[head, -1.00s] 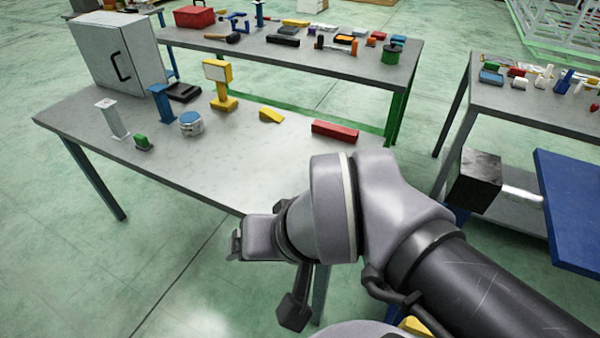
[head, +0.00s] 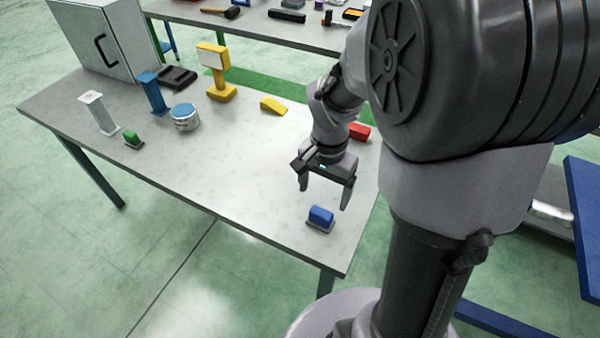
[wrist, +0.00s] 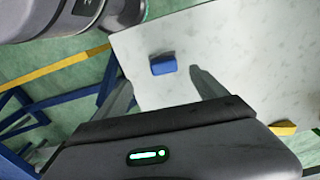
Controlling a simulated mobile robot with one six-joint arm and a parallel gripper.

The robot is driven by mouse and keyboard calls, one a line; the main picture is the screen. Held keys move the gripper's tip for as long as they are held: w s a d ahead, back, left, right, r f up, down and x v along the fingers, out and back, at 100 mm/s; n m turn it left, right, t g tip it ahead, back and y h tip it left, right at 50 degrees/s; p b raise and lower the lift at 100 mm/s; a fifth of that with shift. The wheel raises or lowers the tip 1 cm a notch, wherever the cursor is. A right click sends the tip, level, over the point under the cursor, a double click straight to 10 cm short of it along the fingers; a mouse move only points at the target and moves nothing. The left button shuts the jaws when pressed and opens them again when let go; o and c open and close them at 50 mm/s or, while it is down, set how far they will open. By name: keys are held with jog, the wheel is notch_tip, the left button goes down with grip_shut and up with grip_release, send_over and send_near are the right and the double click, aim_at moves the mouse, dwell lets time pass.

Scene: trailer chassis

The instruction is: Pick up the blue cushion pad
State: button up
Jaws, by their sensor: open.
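The blue cushion pad (head: 320,216) is a small blue block with a dark grey base. It lies on the grey-white table near its front right corner. My gripper (head: 325,196) is open and empty, with its fingers pointing down above the pad and apart from it. In the wrist view the pad (wrist: 163,64) shows beyond the fingertips, between the lines of the two fingers (wrist: 160,75).
On the same table (head: 240,180) stand a white post (head: 100,113), a green block (head: 133,139), a blue post (head: 152,93), a tin (head: 185,117), a yellow stand (head: 217,75), a yellow wedge (head: 273,106) and a red block (head: 359,131). The table around the pad is clear.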

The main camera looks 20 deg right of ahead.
aim_at(322, 212)
notch_tip(322, 212, down, 7)
jog(key=shift+w+d+r+b, duration=0.1)
jog(key=shift+w+r+b, duration=0.05)
jog(key=shift+b, duration=0.95)
jog(key=f+b, duration=0.2)
jog(key=f, duration=0.1)
jog(key=w+f+b, duration=0.1)
jog(key=f, duration=0.1)
jog(key=shift+d+f, duration=0.1)
jog(key=shift+d, duration=0.25)
jog(key=shift+r, duration=0.2)
jog(key=c, duration=1.6)
notch_tip(322, 212, up, 4)
jog(key=p, duration=0.3)
jog(key=s+d+p, duration=0.1)
jog(key=s+d, duration=0.2)
jog(key=s, duration=0.4)
jog(key=s+d+r+p, duration=0.1)
jog(key=s+d, duration=0.3)
jog(key=s, duration=0.3)
jog(key=shift+s+p, duration=0.2)
jog(key=shift+p, duration=0.15)
